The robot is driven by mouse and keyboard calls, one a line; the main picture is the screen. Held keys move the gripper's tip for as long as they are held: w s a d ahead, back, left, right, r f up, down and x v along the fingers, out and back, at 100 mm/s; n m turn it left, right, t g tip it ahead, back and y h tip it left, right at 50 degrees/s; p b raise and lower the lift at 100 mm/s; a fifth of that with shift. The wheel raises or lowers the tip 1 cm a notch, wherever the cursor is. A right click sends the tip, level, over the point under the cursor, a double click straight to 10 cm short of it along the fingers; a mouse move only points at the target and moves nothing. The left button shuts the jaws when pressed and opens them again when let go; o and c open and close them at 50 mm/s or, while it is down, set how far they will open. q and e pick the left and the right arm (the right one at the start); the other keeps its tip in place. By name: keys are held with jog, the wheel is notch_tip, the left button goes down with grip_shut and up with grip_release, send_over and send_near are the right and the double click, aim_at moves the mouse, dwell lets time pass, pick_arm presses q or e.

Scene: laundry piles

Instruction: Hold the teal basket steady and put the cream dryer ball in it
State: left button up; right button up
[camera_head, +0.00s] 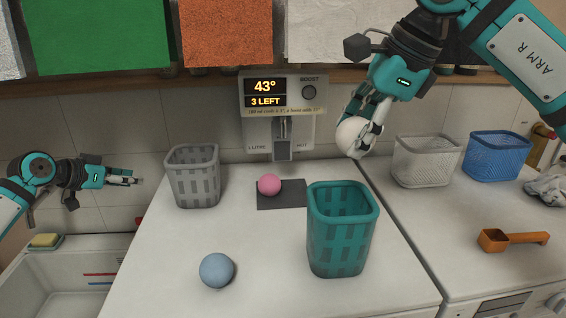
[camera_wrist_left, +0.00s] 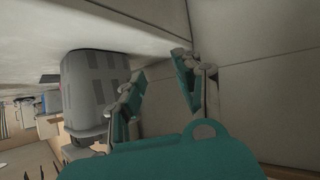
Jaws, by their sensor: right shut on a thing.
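The teal basket (camera_head: 336,240) stands upright on the white worktop, right of centre in the head view. The cream dryer ball (camera_head: 350,137) is held in my right gripper (camera_head: 362,134), which is shut on it, above and behind the basket. Ball and basket are apart. My left gripper (camera_head: 138,180) is at the far left, well away from the teal basket and touching nothing. In the left wrist view its fingers (camera_wrist_left: 162,82) are spread and empty.
A grey basket (camera_head: 194,178) stands at the back left; it also shows in the left wrist view (camera_wrist_left: 92,90). A pink ball (camera_head: 269,184) rests on a dark mat (camera_head: 290,200), a blue ball (camera_head: 217,270) at the front. White (camera_head: 425,162) and blue (camera_head: 497,157) baskets and an orange scoop (camera_head: 512,240) are right.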

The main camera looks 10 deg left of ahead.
pick_arm(q)
jog(key=d+r+h, duration=0.2)
jog(key=d+r, duration=0.2)
jog(key=d, duration=0.1)
jog(key=d+r+m+h, duration=0.1)
jog(key=d+r+h, duration=0.1)
jog(key=d+r, duration=0.2)
jog(key=d+r+m+h, duration=0.1)
jog(key=d+r, duration=0.4)
jog(key=d, duration=0.2)
jog(key=shift+w+d+r+t+h, duration=0.1)
jog(key=shift+w+t+h, duration=0.3)
pick_arm(e)
jog(key=shift+s, duration=0.1)
pick_arm(q)
jog(key=s+d+m+g+h, duration=0.1)
jog(key=d+m+g+h, duration=0.2)
jog(key=d, duration=0.7)
jog(key=m+g, duration=0.5)
jog(key=m, duration=0.2)
send_near(339, 182)
jog(key=shift+h, duration=0.4)
jog(key=x, duration=1)
jog(key=shift+w+f, duration=0.2)
jog(key=shift+f, duration=0.2)
jog(key=shift+c, duration=0.3)
grip_shut()
